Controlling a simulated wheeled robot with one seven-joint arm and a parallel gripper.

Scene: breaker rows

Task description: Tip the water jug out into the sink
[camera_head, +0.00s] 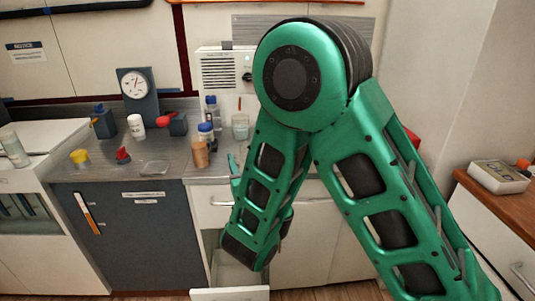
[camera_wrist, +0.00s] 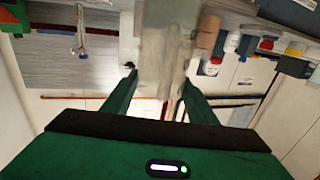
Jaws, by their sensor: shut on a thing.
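A pale, see-through vessel, which I take to be the water jug (camera_wrist: 165,42), stands between the fingers of my gripper (camera_wrist: 158,80) in the wrist view. The green fingers are shut on it, one on each side. Its outline is blurred, so I cannot tell its water level or its exact tilt. In the head view my green arm hides most of the gripper and I cannot make out the held jug. I cannot pick out the sink for certain in either view.
On the counter (camera_head: 180,172) stand a brown cup (camera_head: 200,154), blue-capped bottles (camera_head: 206,132), a clear beaker (camera_head: 240,127), a white jar (camera_head: 136,127) and a dial gauge (camera_head: 135,88). A drawer (camera_head: 230,294) is open below.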

